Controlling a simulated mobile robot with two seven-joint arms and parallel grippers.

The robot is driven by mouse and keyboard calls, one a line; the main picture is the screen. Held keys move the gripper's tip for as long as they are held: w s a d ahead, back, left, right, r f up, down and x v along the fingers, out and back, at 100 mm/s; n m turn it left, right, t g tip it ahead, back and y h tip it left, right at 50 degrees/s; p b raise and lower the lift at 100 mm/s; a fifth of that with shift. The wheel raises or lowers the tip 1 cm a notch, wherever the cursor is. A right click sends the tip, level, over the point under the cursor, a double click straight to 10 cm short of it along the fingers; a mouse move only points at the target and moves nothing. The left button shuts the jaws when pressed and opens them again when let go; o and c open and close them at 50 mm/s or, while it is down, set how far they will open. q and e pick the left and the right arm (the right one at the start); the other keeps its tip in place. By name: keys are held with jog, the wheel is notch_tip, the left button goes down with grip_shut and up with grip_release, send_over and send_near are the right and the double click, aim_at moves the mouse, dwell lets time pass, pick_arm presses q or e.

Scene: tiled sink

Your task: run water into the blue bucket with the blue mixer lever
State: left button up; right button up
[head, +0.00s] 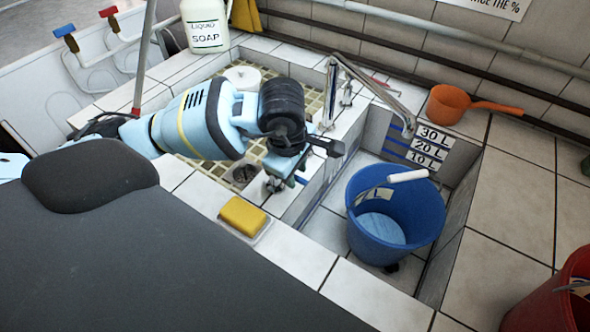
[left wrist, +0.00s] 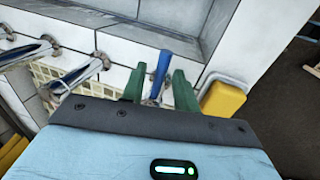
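The blue bucket (head: 370,245) stands upright in the tiled basin, its white handle grip resting at the rim. A chrome spout (head: 375,83) reaches over the basin, its end above the bucket's back rim. No stream of water shows; I cannot tell whether the paler bottom is water. The blue mixer lever (left wrist: 162,72) stands between the two green fingers of my left gripper (left wrist: 158,88), with gaps on both sides. In the head view the lever's tip (head: 301,180) shows beside my left gripper (head: 287,172), mostly hidden by the wrist. My right gripper is not in view.
A yellow sponge (head: 243,215) in a dish lies on the near ledge, close to my left gripper. An orange ladle (head: 450,104) lies behind the basin; a red bucket (head: 560,300) stands at right. A soap bottle (head: 205,25) stands at back. Chrome fittings (left wrist: 75,78) lie left of the lever.

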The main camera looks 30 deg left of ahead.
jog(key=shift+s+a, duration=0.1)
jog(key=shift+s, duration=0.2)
pick_arm(q)
jog(key=shift+r, duration=0.15)
jog(key=shift+r, duration=0.3)
jog(key=r, duration=0.2)
jog(key=s+r, duration=0.1)
jog(key=r, duration=0.3)
jog(key=shift+s+r, duration=0.25)
jog(key=shift+r, duration=0.15)
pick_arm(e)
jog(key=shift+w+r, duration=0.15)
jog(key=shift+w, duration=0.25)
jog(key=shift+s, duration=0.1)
